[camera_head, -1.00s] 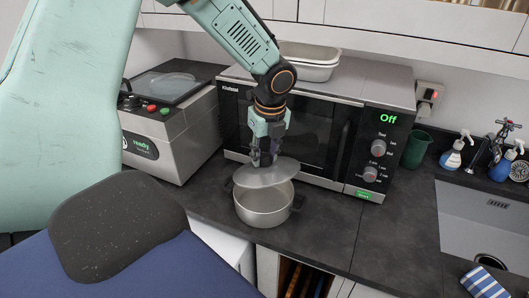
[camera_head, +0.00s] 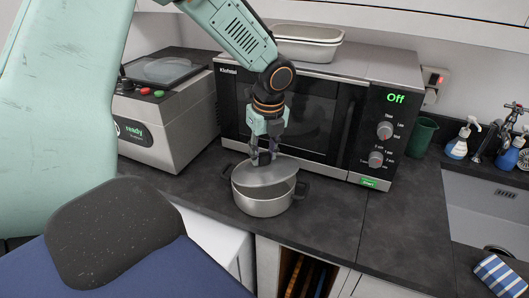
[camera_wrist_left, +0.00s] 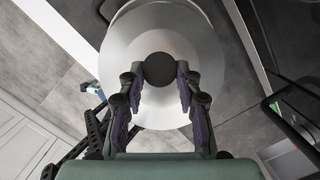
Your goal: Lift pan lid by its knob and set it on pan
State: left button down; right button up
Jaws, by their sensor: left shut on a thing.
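The round grey metal pan (camera_head: 262,207), with dark side handles, stands on the dark counter. The grey pan lid (camera_head: 264,174) is over the pan's opening, shifted toward its back and left. Part of the dark inside shows at the front right, so the lid is not squarely seated; whether it touches the rim I cannot tell. My left gripper (camera_head: 263,158) is shut on the lid's dark knob, pointing down from above. In the left wrist view, the round black knob (camera_wrist_left: 160,70) sits between the fingers, with the lid (camera_wrist_left: 160,108) below. My right gripper is not in view.
A microwave (camera_head: 300,120) reading "Off" stands close behind the pan, with a light tray (camera_head: 305,45) on top. A grey machine (camera_head: 165,125) stands to the left. A green cup (camera_head: 421,136) and a sink (camera_head: 485,215) are at the right. The counter right of the pan is clear.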

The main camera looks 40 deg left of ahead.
pick_arm(q)
jog(key=shift+s+d+r, duration=0.15)
jog(key=shift+s+r, duration=0.1)
jog(key=shift+w+f, duration=0.25)
jog(key=shift+w, duration=0.25)
jog(key=shift+f, duration=0.1)
jog(key=shift+s+a, duration=0.25)
jog(key=shift+a, duration=0.05)
jog(key=shift+w+a+f, duration=0.15)
jog(key=shift+w+f, duration=0.2)
jog(key=shift+w, duration=0.15)
jog(key=shift+s+a, duration=0.1)
jog(key=shift+s, duration=0.05)
jog(key=shift+f, duration=0.1)
jog(key=shift+a+p, duration=0.1)
jog(key=shift+p, duration=0.4)
jog(key=shift+a, duration=0.1)
